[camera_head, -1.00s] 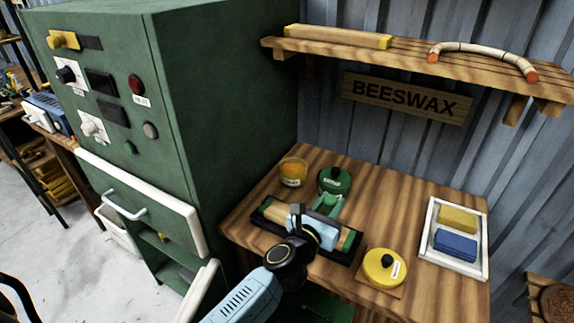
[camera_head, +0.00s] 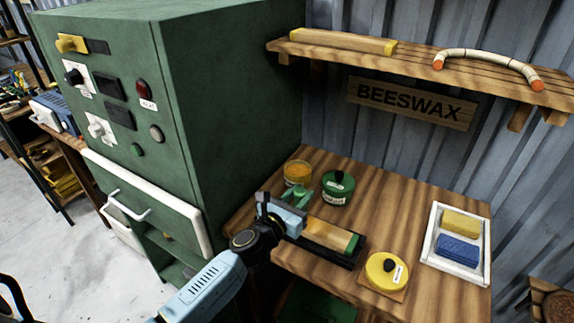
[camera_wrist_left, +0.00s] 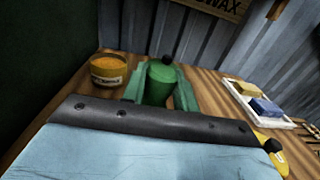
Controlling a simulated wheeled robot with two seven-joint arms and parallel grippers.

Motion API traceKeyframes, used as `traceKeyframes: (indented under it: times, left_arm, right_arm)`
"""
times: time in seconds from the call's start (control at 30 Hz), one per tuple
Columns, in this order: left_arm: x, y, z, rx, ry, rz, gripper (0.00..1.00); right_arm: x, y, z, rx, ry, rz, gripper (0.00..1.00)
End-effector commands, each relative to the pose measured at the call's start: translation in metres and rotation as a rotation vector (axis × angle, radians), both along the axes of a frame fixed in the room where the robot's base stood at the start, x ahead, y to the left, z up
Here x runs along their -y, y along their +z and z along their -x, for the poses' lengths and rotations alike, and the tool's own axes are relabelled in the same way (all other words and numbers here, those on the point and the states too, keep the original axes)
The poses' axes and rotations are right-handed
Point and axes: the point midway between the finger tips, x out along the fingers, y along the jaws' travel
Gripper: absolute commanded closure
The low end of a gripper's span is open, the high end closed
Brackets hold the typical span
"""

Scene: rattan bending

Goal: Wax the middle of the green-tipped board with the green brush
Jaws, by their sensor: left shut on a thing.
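The green brush (camera_head: 338,190) is a round green body with a black knob and a small white label. My left gripper (camera_head: 312,195) has green fingers and is shut on it; in the left wrist view the brush (camera_wrist_left: 160,82) stands between the fingers. The green-tipped board (camera_head: 328,234) lies in a black holder on the bench, with its green tip at the right end. My gripper's light-blue body covers the board's left part. The brush is behind the board in the head view; its height above the bench is unclear. My right gripper is not in view.
An orange wax jar (camera_head: 298,173) stands left of the brush. A yellow brush (camera_head: 387,271) sits on a wooden pad at front right. A white tray (camera_head: 429,238) holds yellow and blue blocks. A green cabinet (camera_head: 235,110) walls off the left; a shelf (camera_head: 420,66) hangs above.

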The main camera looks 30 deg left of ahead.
Motion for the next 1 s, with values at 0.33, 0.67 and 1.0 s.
traceKeyframes:
  times: [0.33, 0.67, 1.0]
  left_arm:
    - [-0.027, 0.000, -0.003, -0.003, -0.010, -0.002, 0.94]
    - [-0.021, 0.039, -0.002, -0.008, -0.018, 0.003, 0.94]
    - [-0.019, 0.068, -0.003, -0.008, -0.022, 0.003, 0.94]
  right_arm:
    - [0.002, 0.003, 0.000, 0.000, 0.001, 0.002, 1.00]
    - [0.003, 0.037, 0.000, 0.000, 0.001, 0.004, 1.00]
    - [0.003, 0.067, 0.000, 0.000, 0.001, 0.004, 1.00]
